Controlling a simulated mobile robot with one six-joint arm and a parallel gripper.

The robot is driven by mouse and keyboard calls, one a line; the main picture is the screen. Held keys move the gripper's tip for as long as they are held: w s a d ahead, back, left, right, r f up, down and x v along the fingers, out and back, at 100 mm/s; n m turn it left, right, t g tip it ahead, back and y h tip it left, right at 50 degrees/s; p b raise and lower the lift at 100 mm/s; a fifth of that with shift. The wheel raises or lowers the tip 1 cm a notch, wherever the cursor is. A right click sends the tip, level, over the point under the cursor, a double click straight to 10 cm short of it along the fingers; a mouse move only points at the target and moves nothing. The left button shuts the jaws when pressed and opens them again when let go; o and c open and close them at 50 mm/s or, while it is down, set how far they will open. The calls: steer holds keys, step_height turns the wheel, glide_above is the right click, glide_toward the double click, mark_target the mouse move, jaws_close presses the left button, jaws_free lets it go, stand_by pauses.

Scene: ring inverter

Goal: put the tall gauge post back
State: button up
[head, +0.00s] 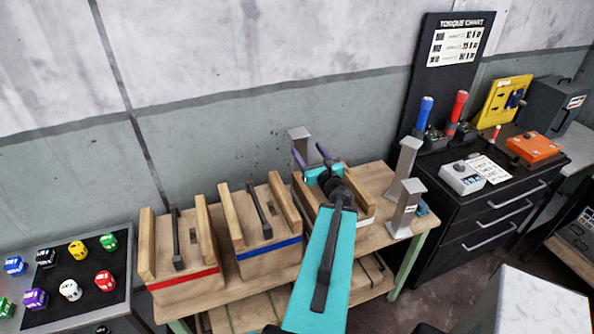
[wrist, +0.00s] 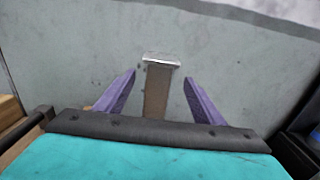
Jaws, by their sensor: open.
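A grey metal post (head: 299,134) with a flat square top stands at the back of the wooden bench, its lower part hidden by my gripper and arm. Two similar posts stand at the bench's right end: one further back (head: 405,162) and one in front (head: 404,215) with a small label. I cannot tell surely which is the tall gauge post. My gripper (head: 311,155) is open, its purple fingers pointing toward the wall. In the wrist view a grey post (wrist: 157,92) shows between the fingers (wrist: 160,77), with a gap on each side; its base is hidden.
Wooden holders with a red band (head: 183,279) and a blue band (head: 268,249) stand left on the bench (head: 376,180). A third holder is partly under my arm. A black drawer cabinet (head: 487,218) stands right. A tray of coloured dice-like blocks (head: 118,262) is far left.

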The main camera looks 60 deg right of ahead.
mark_target(301, 141)
steer(key=shift+w+d+f+b, duration=0.25)
steer(key=shift+w+d+b, duration=0.25)
steer(key=shift+b, duration=2.5)
steer(key=w+b, duration=0.1)
steer(key=b, duration=0.5)
steer(key=shift+d+r, duration=0.1)
steer(key=shift+d, duration=0.2)
steer(key=shift+w+d+r+p, duration=0.25)
steer(key=shift+w+d+p, duration=0.25)
steer(key=shift+w, duration=0.05)
steer(key=shift+p+x, duration=0.5)
steer(key=shift+x, duration=1.5)
steer(key=shift+w+f, duration=0.1)
steer(key=shift+w, duration=0.05)
steer(key=shift+p+x, duration=0.85)
steer(key=shift+x, duration=1.8)
steer(key=shift+c, duration=0.3)
jaws_close()
